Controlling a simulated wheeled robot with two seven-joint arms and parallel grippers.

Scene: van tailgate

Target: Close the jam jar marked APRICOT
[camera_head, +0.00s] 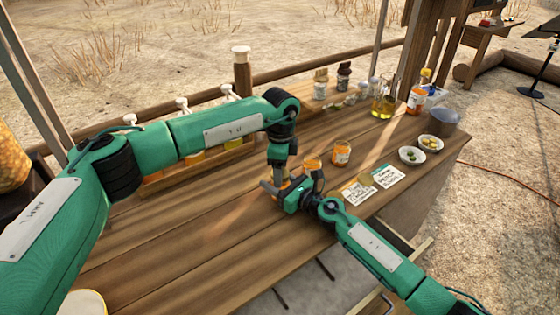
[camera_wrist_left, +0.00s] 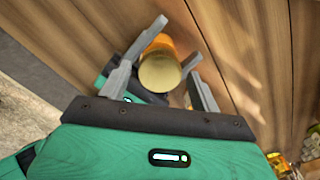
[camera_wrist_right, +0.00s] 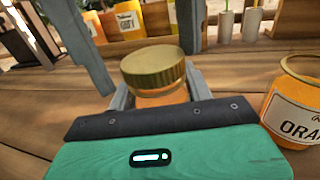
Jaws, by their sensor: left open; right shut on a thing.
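My right gripper (camera_head: 284,188) is shut on an orange jam jar (camera_wrist_right: 162,97), held upright at the table top. Its label is hidden, so I cannot read its name. A gold lid (camera_wrist_right: 153,66) sits on top of this jar; I cannot tell how tightly. It also shows in the left wrist view (camera_wrist_left: 160,73). My left gripper (camera_wrist_left: 160,90) is open above the jar and points down. In the right wrist view its two fingers (camera_wrist_right: 135,60) stand on either side of the lid, with gaps.
An open jar with a label starting "ORA" (camera_wrist_right: 296,100) stands close beside the held jar. Another orange jar (camera_head: 341,153) stands behind it. Label cards (camera_head: 388,176), two small bowls (camera_head: 411,155) and bottles (camera_head: 383,103) are to the right. The front-left table top is clear.

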